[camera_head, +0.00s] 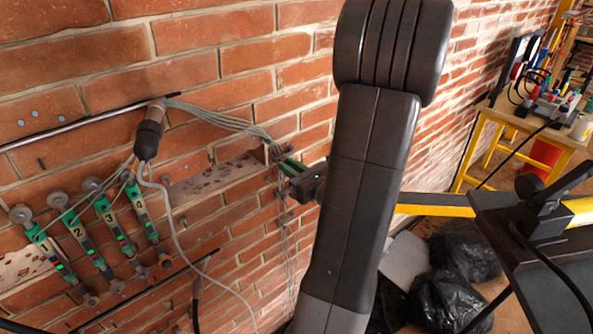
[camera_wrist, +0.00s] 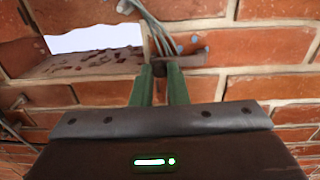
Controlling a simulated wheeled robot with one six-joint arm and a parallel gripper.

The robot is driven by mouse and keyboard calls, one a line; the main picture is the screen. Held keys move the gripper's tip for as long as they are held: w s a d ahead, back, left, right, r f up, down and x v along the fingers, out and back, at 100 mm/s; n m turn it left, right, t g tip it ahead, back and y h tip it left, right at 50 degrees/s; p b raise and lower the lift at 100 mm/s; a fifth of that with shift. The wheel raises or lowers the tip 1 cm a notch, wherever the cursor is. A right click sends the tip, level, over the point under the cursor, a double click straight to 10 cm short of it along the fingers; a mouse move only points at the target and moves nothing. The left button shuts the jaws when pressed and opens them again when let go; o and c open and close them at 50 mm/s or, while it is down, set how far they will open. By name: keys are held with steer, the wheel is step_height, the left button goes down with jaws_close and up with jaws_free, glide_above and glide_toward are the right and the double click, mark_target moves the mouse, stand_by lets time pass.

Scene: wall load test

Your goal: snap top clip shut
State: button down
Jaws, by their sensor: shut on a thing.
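My gripper (camera_head: 287,165) reaches from the right to the brick wall, where a bundle of thin grey cables bends downward. In the wrist view its two green fingers (camera_wrist: 160,74) are closed on a small dark piece, which seems to be the top clip (camera_wrist: 178,61). The grey cables (camera_wrist: 158,32) come down from above to that spot. The clip is mostly hidden by the fingers in the head view, and I cannot tell whether it is snapped shut.
Numbered green load sensors (camera_head: 88,246) with lit lights are fixed on the wall at left. A dark cable connector (camera_head: 149,131) hangs beside a metal rod. A recess in the wall (camera_wrist: 95,62) lies left of the fingers. A yellow workbench (camera_head: 500,118) and black bags (camera_head: 447,303) are at right.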

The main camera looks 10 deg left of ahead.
steer(key=shift+a+m+t+h, duration=0.2)
steer(key=shift+m+t+h, duration=0.2)
steer(key=shift+t, duration=0.1)
steer(key=c, duration=1.4)
jaws_free()
steer(key=shift+c, duration=0.2)
steer(key=b+v, duration=0.1)
steer(key=v, duration=1.2)
steer(key=shift+s+d, duration=0.25)
steer(key=shift+d, duration=0.1)
steer(key=shift+w+a, duration=0.1)
